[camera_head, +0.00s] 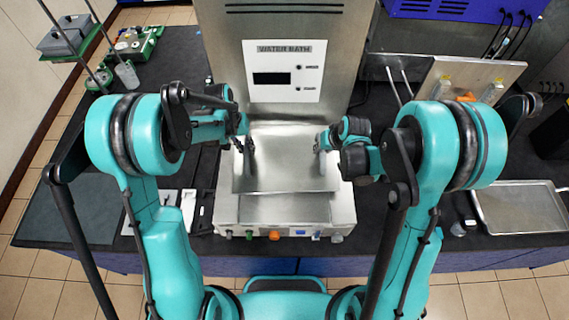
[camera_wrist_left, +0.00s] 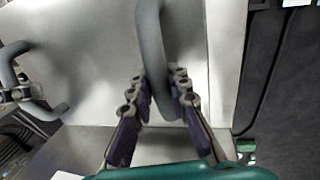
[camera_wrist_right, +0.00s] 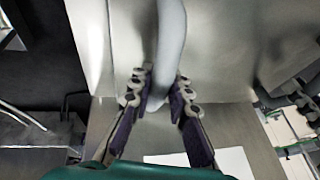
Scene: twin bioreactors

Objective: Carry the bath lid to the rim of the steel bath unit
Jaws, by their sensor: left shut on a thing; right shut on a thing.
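The bath lid (camera_head: 285,172) is a flat steel plate with two upright grey handles, above the steel bath unit (camera_head: 285,208) in the middle of the head view. My left gripper (camera_head: 243,146) is shut on the lid's left handle (camera_wrist_left: 152,50). My right gripper (camera_head: 323,142) is shut on its right handle (camera_wrist_right: 171,45). The lid plate also shows in the left wrist view (camera_wrist_left: 95,60) and right wrist view (camera_wrist_right: 225,40). The lid hides most of the bath's opening. I cannot tell whether the lid touches the rim.
The water bath's control panel (camera_head: 285,72) stands upright behind the lid. A metal tray (camera_head: 520,208) lies at the right of the dark bench. A dark mat (camera_head: 80,210) and white pieces lie at the left. A green-based stand (camera_head: 130,48) is at the far left.

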